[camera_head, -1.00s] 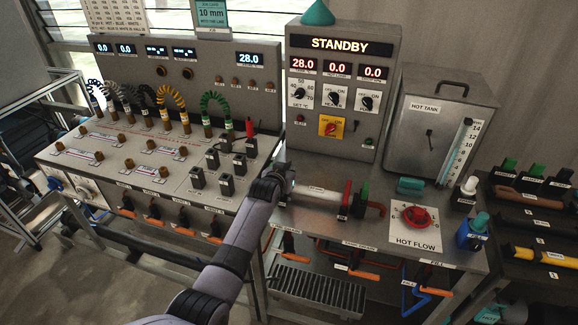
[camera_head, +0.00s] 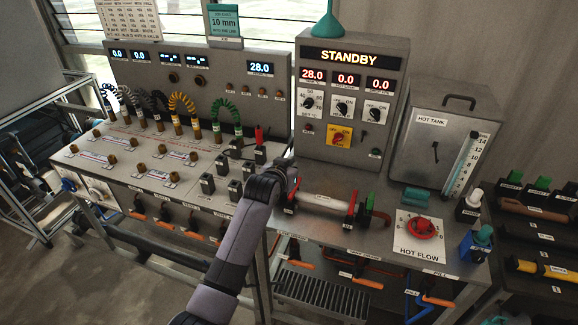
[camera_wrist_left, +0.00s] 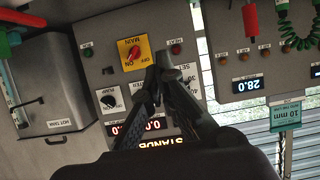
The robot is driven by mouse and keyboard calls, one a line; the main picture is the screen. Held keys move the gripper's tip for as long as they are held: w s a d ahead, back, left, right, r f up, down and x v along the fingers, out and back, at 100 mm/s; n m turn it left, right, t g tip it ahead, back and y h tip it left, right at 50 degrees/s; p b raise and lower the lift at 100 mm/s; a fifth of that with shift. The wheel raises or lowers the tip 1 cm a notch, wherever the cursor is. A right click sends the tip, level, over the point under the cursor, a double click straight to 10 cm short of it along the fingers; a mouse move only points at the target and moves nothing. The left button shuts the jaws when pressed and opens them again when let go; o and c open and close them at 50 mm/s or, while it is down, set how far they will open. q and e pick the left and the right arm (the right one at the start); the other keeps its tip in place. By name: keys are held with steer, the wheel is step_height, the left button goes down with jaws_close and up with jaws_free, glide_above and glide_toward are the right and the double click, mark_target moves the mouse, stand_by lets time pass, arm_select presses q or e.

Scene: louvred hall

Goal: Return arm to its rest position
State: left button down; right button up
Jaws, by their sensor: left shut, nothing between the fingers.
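My left arm reaches up from the bottom of the head view, and its gripper (camera_head: 287,172) is just left of the control box, partly hidden behind its own wrist. In the left wrist view the two dark fingers (camera_wrist_left: 164,62) meet at their tips, shut with nothing between them. They appear in front of the grey control box, which shows upside down there with its yellow plate and red MAIN switch (camera_wrist_left: 132,53). My right gripper is not in view.
The control box (camera_head: 349,57) reads STANDBY. Right of it stand the hot tank (camera_head: 428,150) and the red hot flow knob (camera_head: 423,228). A pale tube (camera_head: 322,201) lies right of my wrist. A sloped panel with hoses (camera_head: 150,170) is on the left.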

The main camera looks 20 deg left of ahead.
arm_select(q)
steer(key=s+f+g, duration=0.2)
steer(key=s+f, duration=0.3)
steer(key=s, duration=0.7)
steer(key=s+f+g, duration=0.3)
steer(key=s+f, duration=0.2)
steer(key=s, duration=0.6)
steer(key=s+f+m+g, duration=0.25)
steer(key=s+g, duration=0.25)
steer(key=s, duration=1.9)
step_height(320, 180, down, 29)
steer(key=g+b, duration=0.1)
steer(key=b, duration=0.3)
steer(key=s+a+f+g+b, duration=0.1)
steer(key=s+a+f+b, duration=0.1)
steer(key=s+f, duration=1.5)
step_height(320, 180, down, 3)
steer(key=shift+s+a+r+b, duration=0.1)
steer(key=shift+s+a+b, duration=0.1)
steer(key=shift+a+b, duration=0.35)
steer(key=shift+a+n, duration=0.15)
steer(key=shift+n, duration=0.1)
